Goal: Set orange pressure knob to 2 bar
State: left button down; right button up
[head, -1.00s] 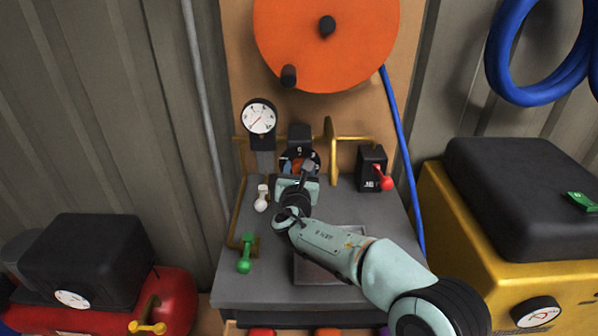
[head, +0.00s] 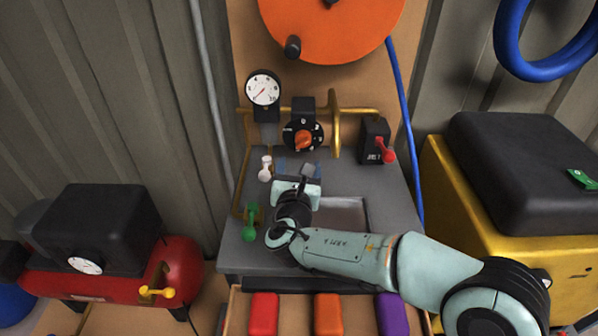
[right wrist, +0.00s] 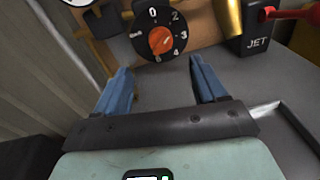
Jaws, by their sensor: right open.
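The orange pressure knob (head: 302,140) sits on a black round dial with white numbers, on the upright board behind the grey bench. In the right wrist view the knob (right wrist: 160,40) is in full sight, with 0 at the top of its dial and 2 at the upper right. Its exact setting is hard to read. My right gripper (head: 297,168) is in front of and below the knob, apart from it. Its blue fingers (right wrist: 160,78) are spread and empty. My left gripper is not in view.
A round gauge (head: 264,89) with a red needle stands left of the knob. A red JET lever (head: 388,152) is at the right, a white lever (head: 265,170) and a green lever (head: 250,225) at the left. A brass pipe (head: 335,125) runs beside the dial.

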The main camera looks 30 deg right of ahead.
jog(key=shift+v, duration=1.2)
